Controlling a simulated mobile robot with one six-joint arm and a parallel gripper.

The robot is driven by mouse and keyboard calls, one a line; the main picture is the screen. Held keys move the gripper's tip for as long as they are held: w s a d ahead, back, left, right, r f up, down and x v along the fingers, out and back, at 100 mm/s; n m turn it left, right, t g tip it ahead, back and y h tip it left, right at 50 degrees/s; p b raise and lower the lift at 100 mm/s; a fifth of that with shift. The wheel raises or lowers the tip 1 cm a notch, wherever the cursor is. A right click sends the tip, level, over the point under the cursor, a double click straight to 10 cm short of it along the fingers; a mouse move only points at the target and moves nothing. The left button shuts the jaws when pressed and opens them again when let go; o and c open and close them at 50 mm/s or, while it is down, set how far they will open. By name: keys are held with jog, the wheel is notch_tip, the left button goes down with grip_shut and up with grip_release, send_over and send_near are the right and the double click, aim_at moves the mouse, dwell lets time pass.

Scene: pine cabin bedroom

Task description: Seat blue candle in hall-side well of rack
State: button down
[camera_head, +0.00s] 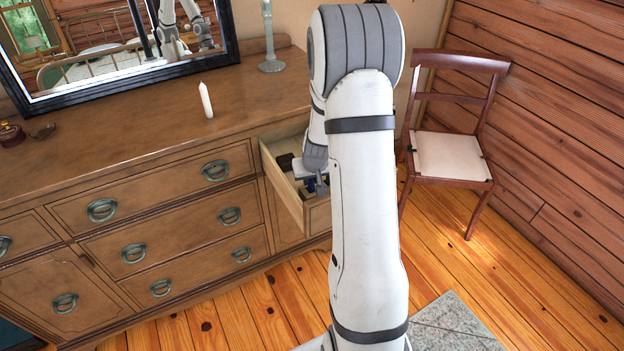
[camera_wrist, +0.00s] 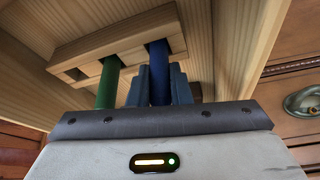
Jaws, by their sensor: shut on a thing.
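In the wrist view the blue candle (camera_wrist: 158,70) stands between the two fingers of my gripper (camera_wrist: 159,88), which is shut on it. Its far end meets the right-hand opening of the pale wooden rack (camera_wrist: 130,47). How deep it sits is hidden. A green candle (camera_wrist: 108,82) is at the opening to its left, apart from my fingers. In the head view my gripper (camera_head: 318,184) is down in the open drawer (camera_head: 291,206), largely hidden by my arm.
The drawer's wooden walls lie close around my gripper. A white candle (camera_head: 206,100) and a glass candlestick (camera_head: 270,40) stand on the dresser top (camera_head: 150,120). A mirror (camera_head: 120,85) leans behind. A chair (camera_head: 450,155) stands right of the dresser.

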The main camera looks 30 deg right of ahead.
jog(key=shift+r, duration=0.1)
jog(key=c, duration=1.3)
grip_release()
